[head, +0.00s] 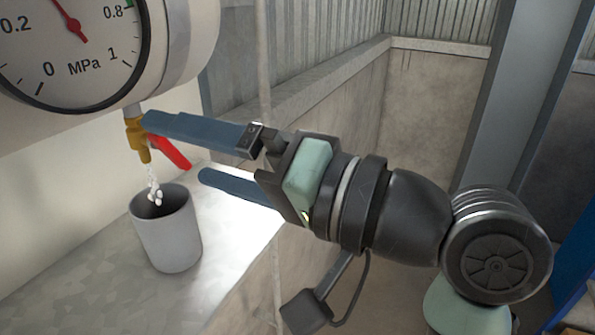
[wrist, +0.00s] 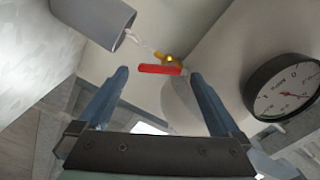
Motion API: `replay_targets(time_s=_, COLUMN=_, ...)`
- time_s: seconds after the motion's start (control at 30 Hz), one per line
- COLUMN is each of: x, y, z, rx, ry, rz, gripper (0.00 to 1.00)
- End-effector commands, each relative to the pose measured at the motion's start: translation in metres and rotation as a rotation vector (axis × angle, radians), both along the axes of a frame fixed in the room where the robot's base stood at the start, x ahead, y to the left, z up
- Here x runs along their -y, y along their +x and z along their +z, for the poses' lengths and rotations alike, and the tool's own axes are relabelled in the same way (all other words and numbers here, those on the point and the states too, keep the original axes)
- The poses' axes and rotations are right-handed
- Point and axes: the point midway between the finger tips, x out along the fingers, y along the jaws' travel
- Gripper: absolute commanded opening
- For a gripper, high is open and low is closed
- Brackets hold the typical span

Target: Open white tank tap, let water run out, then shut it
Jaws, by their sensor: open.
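The white tank (head: 190,35) fills the upper left of the head view. Under it is a brass tap (head: 136,136) with a red lever (head: 172,152) turned out to the side. Whitish water (head: 155,185) runs from the spout into a grey cup (head: 170,232) below. My gripper (head: 172,150) is open and empty, its blue fingers spread on the lever's side of the tap. In the wrist view the red lever (wrist: 160,69) shows ahead of and between the fingertips (wrist: 158,72). I cannot tell if a finger touches it.
A pressure gauge (head: 75,45) sits on the tank just above the tap; its needle points between 0.2 and 0.8. The cup stands on a pale ledge (head: 70,275). A grey post (head: 510,100) rises at the right. The ledge around the cup is clear.

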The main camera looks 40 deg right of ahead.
Motion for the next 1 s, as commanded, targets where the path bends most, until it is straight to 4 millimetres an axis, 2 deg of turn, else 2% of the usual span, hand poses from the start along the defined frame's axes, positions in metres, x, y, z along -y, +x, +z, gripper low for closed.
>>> replay_targets(time_s=0.3, x=0.025, y=-0.065, z=-0.005, rx=0.003, ry=-0.004, rz=-0.008, gripper=1.00)
replay_targets(time_s=0.5, x=0.036, y=-0.097, z=-0.003, rx=0.000, ry=-0.002, rz=-0.005, gripper=1.00)
replay_targets(time_s=0.7, x=0.040, y=-0.110, z=-0.002, rx=-0.001, ry=-0.002, rz=-0.001, gripper=1.00)
replay_targets(time_s=1.0, x=0.040, y=-0.110, z=-0.001, rx=-0.002, ry=-0.001, rz=0.000, gripper=1.00)
